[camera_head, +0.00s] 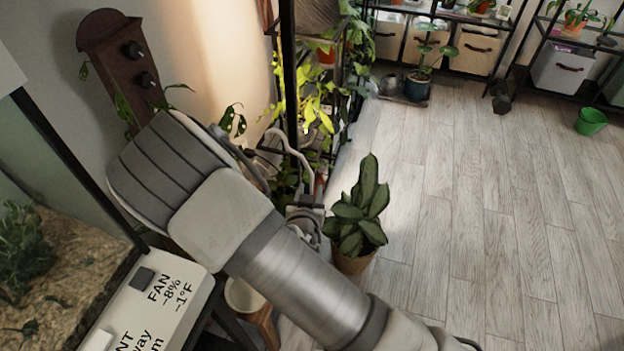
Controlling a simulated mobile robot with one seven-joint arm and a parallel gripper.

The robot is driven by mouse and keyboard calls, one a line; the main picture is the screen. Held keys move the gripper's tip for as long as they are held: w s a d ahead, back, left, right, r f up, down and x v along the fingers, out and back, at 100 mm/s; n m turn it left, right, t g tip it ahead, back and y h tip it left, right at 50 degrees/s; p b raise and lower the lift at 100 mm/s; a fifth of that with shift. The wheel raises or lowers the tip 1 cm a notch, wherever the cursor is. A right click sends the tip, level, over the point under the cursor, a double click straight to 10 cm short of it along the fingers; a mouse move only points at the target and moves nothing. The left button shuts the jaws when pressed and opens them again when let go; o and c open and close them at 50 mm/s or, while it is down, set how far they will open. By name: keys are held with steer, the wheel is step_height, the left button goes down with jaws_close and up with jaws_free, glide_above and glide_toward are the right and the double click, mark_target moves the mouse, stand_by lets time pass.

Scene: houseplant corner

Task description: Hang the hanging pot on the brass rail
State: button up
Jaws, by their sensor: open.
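I cannot make out the hanging pot or the brass rail in the head view. My own arm crosses from the bottom right to the upper left and covers much of the wall side. My gripper is hidden behind the arm's end, so its jaws do not show. A dark wooden peg board (106,33) with dark round pegs is on the wall just above the arm's end. Leaves (233,121) stick out around the arm there; the pot they grow from is hidden.
A glass tank (60,262) and a white control box (150,300) stand at the left. A leafy potted plant (357,215) stands on the floor beside my arm. Plant shelving (291,80) rises behind it. A green pot (591,122) is far right. The middle floor is clear.

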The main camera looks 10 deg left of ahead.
steer(key=p+v, duration=0.1)
steer(key=v, duration=0.5)
steer(key=shift+s, duration=0.2)
steer(key=shift+r, duration=0.15)
steer(key=s+d+r+m+g+y, duration=0.1)
steer(key=d+r+g, duration=0.35)
steer(key=r, duration=0.55)
steer(key=d+r+g+y, duration=0.1)
steer(key=d+r+g, duration=0.3)
steer(key=r, duration=0.6)
steer(key=s+d+r+h, duration=0.1)
steer(key=s+d+r, duration=0.3)
steer(key=s+d, duration=0.3)
steer(key=s+d+r+h, duration=0.2)
steer(key=s+d+r, duration=0.3)
steer(key=d, duration=0.3)
steer(key=shift+s+n, duration=0.3)
steer(key=shift+s, duration=0.55)
steer(key=shift+r+t, duration=0.2)
steer(key=shift+t, duration=0.05)
